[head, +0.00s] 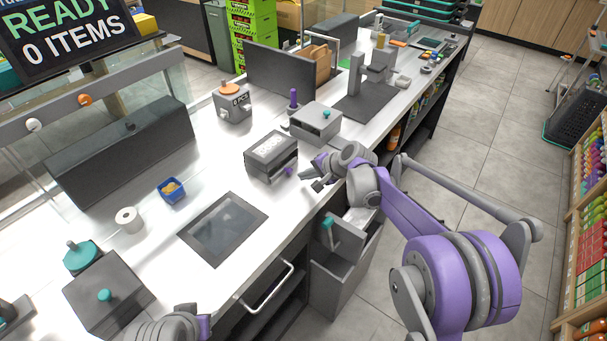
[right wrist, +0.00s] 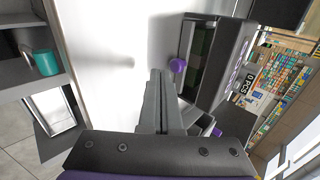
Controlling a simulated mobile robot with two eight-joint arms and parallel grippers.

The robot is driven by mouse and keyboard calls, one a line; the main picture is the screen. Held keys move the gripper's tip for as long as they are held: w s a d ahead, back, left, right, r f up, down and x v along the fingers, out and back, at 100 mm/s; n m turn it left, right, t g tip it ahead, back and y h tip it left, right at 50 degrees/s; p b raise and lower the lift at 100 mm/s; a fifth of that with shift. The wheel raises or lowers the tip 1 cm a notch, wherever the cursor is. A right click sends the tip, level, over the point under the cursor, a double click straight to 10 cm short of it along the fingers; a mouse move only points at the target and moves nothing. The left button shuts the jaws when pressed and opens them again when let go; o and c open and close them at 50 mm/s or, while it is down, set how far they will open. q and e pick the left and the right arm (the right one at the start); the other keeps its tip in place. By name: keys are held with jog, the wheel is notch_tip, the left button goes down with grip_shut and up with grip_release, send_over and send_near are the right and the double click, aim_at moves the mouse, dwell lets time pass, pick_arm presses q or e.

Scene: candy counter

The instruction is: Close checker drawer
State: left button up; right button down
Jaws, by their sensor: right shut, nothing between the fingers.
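A small dark grey box (head: 271,155) with a dotted pale top stands on the counter, and a purple knob (head: 289,171) shows at its lower front. I take this for the checker and its drawer. In the right wrist view the purple knob (right wrist: 178,65) sits on a thin front panel, with a dark opening holding greenish and brown patches behind it, so the drawer looks pulled out. My right gripper (head: 312,181) is shut and empty, just in front of the knob. In the right wrist view its fingertips (right wrist: 160,75) are beside the knob, seemingly apart from it.
A grey box with a teal knob (head: 315,122) stands behind the checker. Below the counter edge a large grey drawer (head: 338,278) with a teal handle hangs open under my right arm. A dark flat screen (head: 222,228) and a blue tray (head: 171,190) lie to the left.

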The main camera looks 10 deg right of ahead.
jog(key=p+v, duration=0.1)
jog(key=v, duration=0.4)
jog(key=shift+s+d+r, duration=0.1)
jog(key=shift+s+d, duration=0.25)
pick_arm(q)
jog(key=r, duration=0.1)
jog(key=w+r+p, duration=0.1)
jog(key=r, duration=0.1)
jog(key=shift+w+d+r+p, duration=0.1)
jog(key=shift+w+r+p, duration=0.05)
jog(key=shift+r+p, duration=0.15)
jog(key=shift+d+r, duration=0.1)
pick_arm(e)
jog(key=s+d+r+n+h, duration=0.1)
jog(key=s+r+n+h, duration=0.1)
jog(key=s, duration=0.8)
jog(key=s+d+r+n+h, duration=0.1)
jog(key=s+d+r+n, duration=0.15)
jog(key=s, duration=0.65)
jog(key=s+d+f+n+h, duration=0.1)
jog(key=s+f+n, duration=0.1)
jog(key=s, duration=0.5)
jog(key=s+d+f+n+h, duration=0.1)
jog(key=s+f+n+h, duration=0.1)
jog(key=s, duration=0.5)
jog(key=shift+s+d+f+n+g, duration=0.2)
jog(key=shift+d+f+n+g, duration=0.1)
jog(key=shift+d+f+n, duration=0.15)
jog(key=c, duration=1.6)
grip_release()
